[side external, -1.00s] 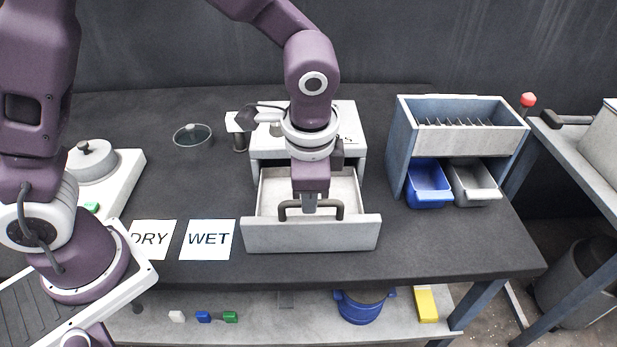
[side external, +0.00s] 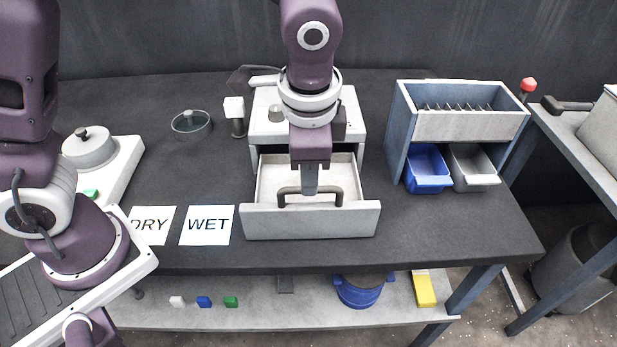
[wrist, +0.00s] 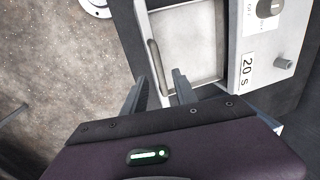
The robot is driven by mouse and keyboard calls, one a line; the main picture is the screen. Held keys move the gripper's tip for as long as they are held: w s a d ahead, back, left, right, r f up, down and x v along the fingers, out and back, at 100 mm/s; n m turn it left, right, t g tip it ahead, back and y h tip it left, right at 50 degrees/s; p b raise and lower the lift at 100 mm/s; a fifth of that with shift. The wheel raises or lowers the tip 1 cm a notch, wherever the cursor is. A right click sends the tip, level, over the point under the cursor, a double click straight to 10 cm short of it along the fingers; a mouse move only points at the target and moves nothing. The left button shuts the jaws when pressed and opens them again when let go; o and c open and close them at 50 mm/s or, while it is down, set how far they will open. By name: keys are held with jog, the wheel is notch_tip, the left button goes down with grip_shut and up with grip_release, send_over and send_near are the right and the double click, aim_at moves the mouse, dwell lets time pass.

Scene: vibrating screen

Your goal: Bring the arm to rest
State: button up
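My gripper (side external: 310,190) hangs pointing down over the open drawer (side external: 345,222) of the white machine (side external: 352,125). Its fingertips are close to the drawer's dark handle (side external: 332,192); I cannot tell from the side whether they touch it. In the wrist view, the two fingers of my gripper (wrist: 162,78) are apart, with nothing held between them. The handle (wrist: 153,62) shows beyond the fingers, along the drawer front. The drawer (wrist: 190,45) looks empty where visible.
The DRY card (side external: 150,226) and WET card (side external: 207,226) lie left of the drawer. A glass-lidded dish (side external: 191,123) stands behind them. A blue-grey rack (side external: 398,140) with a blue bin (side external: 427,170) and a grey bin (side external: 472,168) stands right. Bare tabletop lies between rack and drawer.

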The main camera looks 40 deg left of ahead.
jog(key=r, duration=0.3)
jog(key=shift+s+d+r, duration=0.25)
jog(key=shift+s+r, duration=0.05)
jog(key=shift+r, duration=0.1)
jog(key=s+a+r+n+t+h, duration=0.1)
jog(key=s+a+r+n+t, duration=0.3)
jog(key=s+a+n, duration=0.5)
jog(key=s+a+r, duration=0.2)
jog(key=s+a, duration=0.2)
jog(key=s, duration=0.2)
jog(key=shift+s+r+h, duration=0.15)
jog(key=shift+s+h, duration=0.15)
